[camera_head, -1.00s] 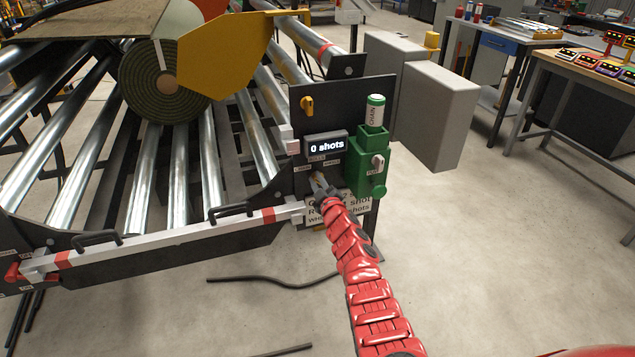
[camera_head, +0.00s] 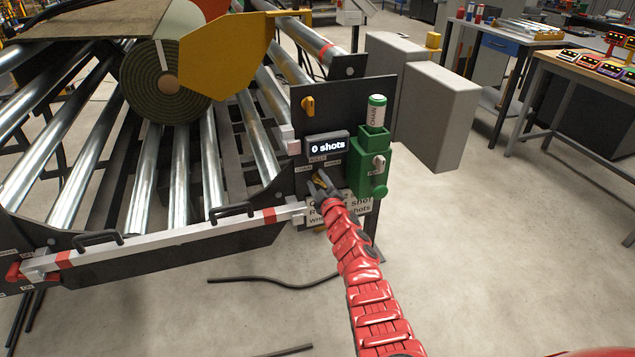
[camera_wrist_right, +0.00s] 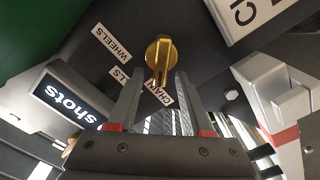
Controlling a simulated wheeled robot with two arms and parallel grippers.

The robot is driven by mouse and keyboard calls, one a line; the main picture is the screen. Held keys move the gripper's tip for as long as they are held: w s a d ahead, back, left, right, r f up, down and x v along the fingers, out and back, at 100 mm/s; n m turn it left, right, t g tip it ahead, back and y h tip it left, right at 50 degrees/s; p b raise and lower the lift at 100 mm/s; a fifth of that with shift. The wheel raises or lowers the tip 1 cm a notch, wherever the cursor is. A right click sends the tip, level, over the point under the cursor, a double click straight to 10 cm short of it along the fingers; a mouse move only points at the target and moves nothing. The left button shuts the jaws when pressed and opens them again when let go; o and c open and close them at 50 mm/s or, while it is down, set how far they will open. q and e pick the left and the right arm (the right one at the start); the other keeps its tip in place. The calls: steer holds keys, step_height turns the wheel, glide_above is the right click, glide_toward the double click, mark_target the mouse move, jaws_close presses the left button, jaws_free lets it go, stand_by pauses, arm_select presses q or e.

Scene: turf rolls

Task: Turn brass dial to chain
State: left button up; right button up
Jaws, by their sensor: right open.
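The brass dial (camera_wrist_right: 160,52) is on the dark control panel (camera_head: 345,95). In the right wrist view its long end points down at the CHAIN label (camera_wrist_right: 160,92). The ROLLS label (camera_wrist_right: 122,77), partly hidden, and the WHEELS label (camera_wrist_right: 111,43) lie to its left. In the head view the dial (camera_head: 320,183) is small and partly covered by my right gripper (camera_head: 321,185). That gripper is open; in the wrist view its two fingers (camera_wrist_right: 156,92) stand either side of the dial's lower tip, apart from it. My left gripper is out of view.
A display (camera_head: 327,145) reading "0 shots" sits above the dial. A green box (camera_head: 368,165) with a green-capped cylinder (camera_head: 376,112) is on the right. A white bar (camera_head: 190,235) runs left of my gripper.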

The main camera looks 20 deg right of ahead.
steer(key=shift+s+p, duration=0.45)
steer(key=shift+p, duration=0.15)
steer(key=s+p, duration=0.5)
steer(key=s, duration=1.1)
steer(key=shift+s+d, duration=0.25)
steer(key=shift+d, duration=0.1)
